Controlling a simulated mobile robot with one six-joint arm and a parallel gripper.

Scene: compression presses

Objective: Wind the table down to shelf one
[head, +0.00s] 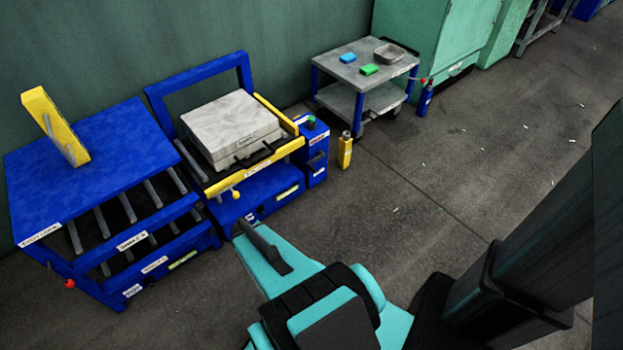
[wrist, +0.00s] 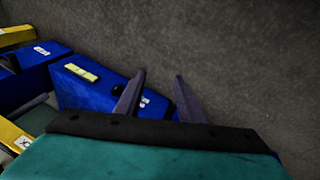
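The lift table (head: 276,151) has a yellow front bar and stands on a blue base (head: 262,188), beside the blue rack. A grey block-like mould (head: 231,127) with a dark handle lies on it. The blue rack (head: 83,159) on the left has labelled shelf levels with rollers; the labels are too small to read. My gripper (head: 247,228) is low in front of the blue base. In the wrist view my gripper (wrist: 159,76) has its two fingers spread, with nothing seen between them. A dark round knob (wrist: 117,91) on a blue housing (wrist: 88,86) is close to the left finger.
A blue box with a green button (head: 311,122) is right of the table. A yellow bottle (head: 345,150) stands on the floor. A grey cart (head: 349,76) holds small items behind. Floor to the right is clear.

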